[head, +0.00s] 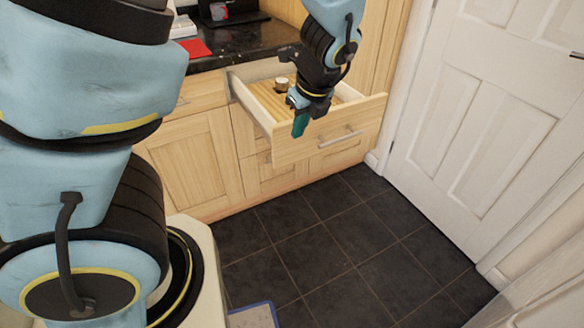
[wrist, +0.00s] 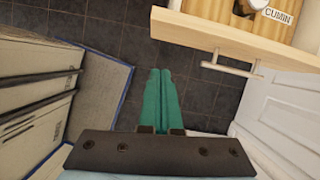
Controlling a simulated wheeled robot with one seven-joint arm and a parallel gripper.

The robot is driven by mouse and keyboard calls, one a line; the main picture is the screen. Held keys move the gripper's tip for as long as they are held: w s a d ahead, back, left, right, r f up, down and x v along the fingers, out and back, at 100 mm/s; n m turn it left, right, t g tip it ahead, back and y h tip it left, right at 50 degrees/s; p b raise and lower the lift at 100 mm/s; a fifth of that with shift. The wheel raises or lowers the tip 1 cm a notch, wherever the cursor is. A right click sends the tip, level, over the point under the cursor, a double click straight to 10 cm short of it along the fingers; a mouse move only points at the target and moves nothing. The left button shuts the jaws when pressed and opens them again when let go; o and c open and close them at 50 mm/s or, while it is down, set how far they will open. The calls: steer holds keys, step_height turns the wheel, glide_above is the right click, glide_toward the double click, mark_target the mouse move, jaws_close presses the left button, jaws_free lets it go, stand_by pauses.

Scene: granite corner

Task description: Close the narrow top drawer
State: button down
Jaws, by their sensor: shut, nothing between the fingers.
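The narrow top drawer (head: 345,135) stands pulled out from the light wood cabinet in the head view. It has a pale wood front and a metal bar handle (head: 338,139). My gripper (head: 300,124) is in front of the left part of the drawer front in the picture, with its green fingers together and pointing down. In the wrist view, the closed green fingers (wrist: 162,82) are apart from the drawer front (wrist: 225,38) and its handle (wrist: 228,66). I cannot tell from the head view whether the gripper touches the drawer.
A jar (head: 281,84) is inside the drawer; a label reading CUMIN (wrist: 278,14) shows in the wrist view. A white door (head: 485,110) is at the right. A blue-edged mat (head: 252,316) lies on the dark tiled floor (head: 345,245). The floor before the drawer is clear.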

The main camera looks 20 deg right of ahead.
mark_target(289, 146)
steer(key=shift+m, duration=0.7)
steer(key=x, duration=0.3)
steer(key=p+x, duration=0.1)
steer(key=x, duration=0.6)
steer(key=shift+w+d+r, duration=0.15)
steer(key=shift+w+d, duration=0.15)
steer(key=shift+w, duration=0.05)
steer(key=shift+w+p, duration=0.4)
steer(key=shift+w, duration=0.35)
steer(key=shift+a, duration=0.1)
